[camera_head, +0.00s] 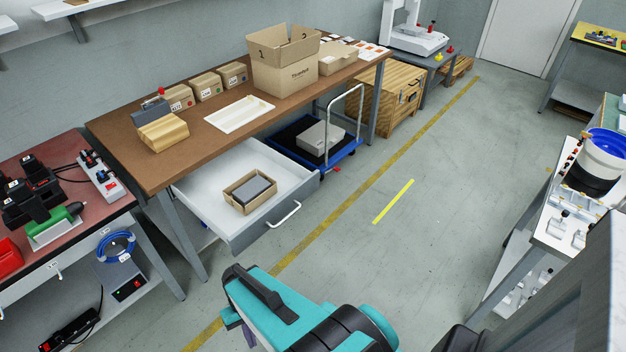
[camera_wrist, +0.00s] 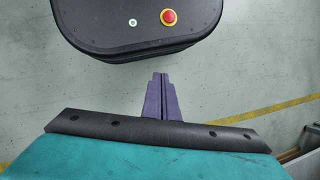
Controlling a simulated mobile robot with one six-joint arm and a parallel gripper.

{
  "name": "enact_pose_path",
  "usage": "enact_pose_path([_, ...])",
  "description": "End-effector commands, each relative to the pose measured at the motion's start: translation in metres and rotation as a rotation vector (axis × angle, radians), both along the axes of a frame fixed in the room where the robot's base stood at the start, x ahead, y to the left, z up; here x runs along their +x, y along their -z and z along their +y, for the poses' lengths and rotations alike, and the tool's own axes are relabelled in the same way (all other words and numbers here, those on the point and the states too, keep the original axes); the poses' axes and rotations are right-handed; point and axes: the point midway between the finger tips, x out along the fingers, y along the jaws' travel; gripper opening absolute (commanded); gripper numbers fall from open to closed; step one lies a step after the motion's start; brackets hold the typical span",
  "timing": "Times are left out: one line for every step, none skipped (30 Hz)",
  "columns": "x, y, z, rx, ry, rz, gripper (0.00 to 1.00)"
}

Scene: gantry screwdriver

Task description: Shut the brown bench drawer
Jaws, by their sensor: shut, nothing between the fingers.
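The brown bench (camera_head: 205,145) stands along the left wall. Its drawer (camera_head: 215,170) is pulled well out towards the aisle, with a white inside, a grey front (camera_head: 250,229) and a pale bar handle (camera_head: 284,215). A small open cardboard box (camera_head: 234,206) with a dark grey block in it lies in the drawer. My gripper (camera_wrist: 160,80) shows in the wrist view as two purple fingers shut together, with nothing between them. In the head view it is mostly hidden behind my teal wrist, below and in front of the drawer. It is apart from the drawer.
A blue trolley (camera_head: 345,157) with a grey box stands right of the drawer under the bench. A red-topped bench (camera_head: 100,195) with tools is at the left. A white-topped table (camera_head: 555,235) is at the right. The floor between (camera_head: 400,240) is clear.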

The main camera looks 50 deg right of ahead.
Motion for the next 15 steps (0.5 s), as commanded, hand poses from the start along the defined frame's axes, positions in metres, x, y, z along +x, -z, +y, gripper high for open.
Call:
enact_pose_path([0.007,-0.011,-0.009,0.010,0.044,-0.018,0.00])
enact_pose_path([0.010,-0.015,-0.013,0.016,0.067,-0.027,0.00])
enact_pose_path([0.015,-0.020,-0.019,0.025,0.098,-0.040,0.00])
enact_pose_path([0.018,-0.024,-0.024,0.030,0.119,-0.050,0.00])
enact_pose_path([0.022,-0.028,-0.029,0.037,0.143,-0.060,0.00])
enact_pose_path([0.026,-0.034,-0.035,0.044,0.172,-0.073,0.00])
enact_pose_path([0.029,-0.038,-0.041,0.050,0.194,-0.084,0.00])
enact_pose_path([0.032,-0.043,-0.046,0.056,0.217,-0.094,0.00])
enact_pose_path([0.036,-0.048,-0.053,0.062,0.246,-0.108,0.00])
enact_pose_path([0.039,-0.053,-0.058,0.067,0.269,-0.119,0.00])
enact_pose_path([0.042,-0.057,-0.064,0.072,0.292,-0.131,0.00])
enact_pose_path([0.046,-0.063,-0.072,0.078,0.320,-0.145,0.00])
enact_pose_path([0.048,-0.068,-0.078,0.083,0.343,-0.156,0.00])
enact_pose_path([0.050,-0.072,-0.084,0.088,0.365,-0.166,0.00])
enact_pose_path([0.053,-0.079,-0.092,0.093,0.395,-0.182,0.00])
